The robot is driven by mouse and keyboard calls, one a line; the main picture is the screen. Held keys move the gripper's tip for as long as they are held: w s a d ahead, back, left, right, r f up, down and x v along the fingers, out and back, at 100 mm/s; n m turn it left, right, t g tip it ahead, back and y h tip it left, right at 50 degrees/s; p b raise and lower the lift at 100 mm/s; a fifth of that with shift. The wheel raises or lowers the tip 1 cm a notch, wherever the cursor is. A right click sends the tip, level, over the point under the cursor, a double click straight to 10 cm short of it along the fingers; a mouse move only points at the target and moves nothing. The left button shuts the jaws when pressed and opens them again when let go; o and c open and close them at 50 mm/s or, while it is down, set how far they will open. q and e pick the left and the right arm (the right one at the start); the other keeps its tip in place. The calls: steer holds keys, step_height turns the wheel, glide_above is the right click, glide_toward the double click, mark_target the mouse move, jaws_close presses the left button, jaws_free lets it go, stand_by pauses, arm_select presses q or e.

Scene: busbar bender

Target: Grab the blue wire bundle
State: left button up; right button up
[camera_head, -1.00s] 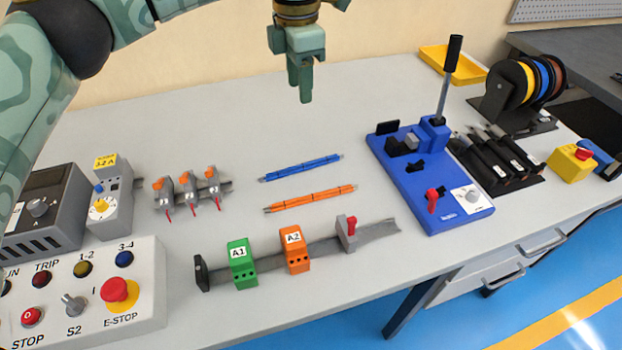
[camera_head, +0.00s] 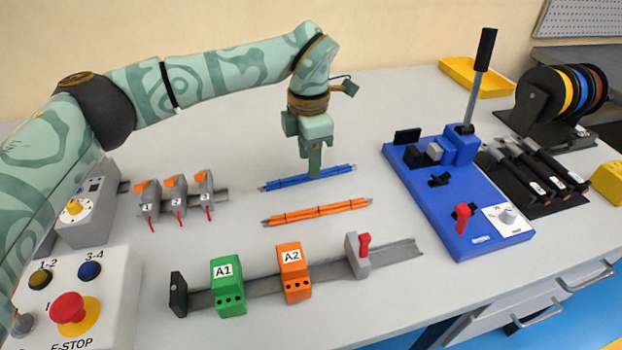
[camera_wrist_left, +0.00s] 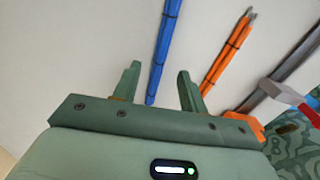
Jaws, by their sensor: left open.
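The blue wire bundle (camera_head: 335,174) lies flat on the light grey bench, left of the blue bender. My left gripper (camera_head: 314,172) points down at the bundle's middle and hides a small part of it. In the left wrist view the two fingers (camera_wrist_left: 158,82) are apart, and the blue bundle (camera_wrist_left: 164,48) runs up between them. No finger visibly presses on it; I cannot tell the exact height above the bench. My right gripper is not in view.
An orange wire bundle (camera_head: 318,212) lies in front of the blue one. The blue bender (camera_head: 455,200) stands right. Bare bench lies behind the blue bundle.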

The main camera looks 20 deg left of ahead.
arm_select(q)
step_height(320, 180, down, 4)
steer(key=shift+w+r+b, duration=0.15)
steer(key=shift+r+b, duration=0.1)
steer(key=shift+b, duration=0.2)
steer(key=shift+r, duration=0.2)
jaws_close()
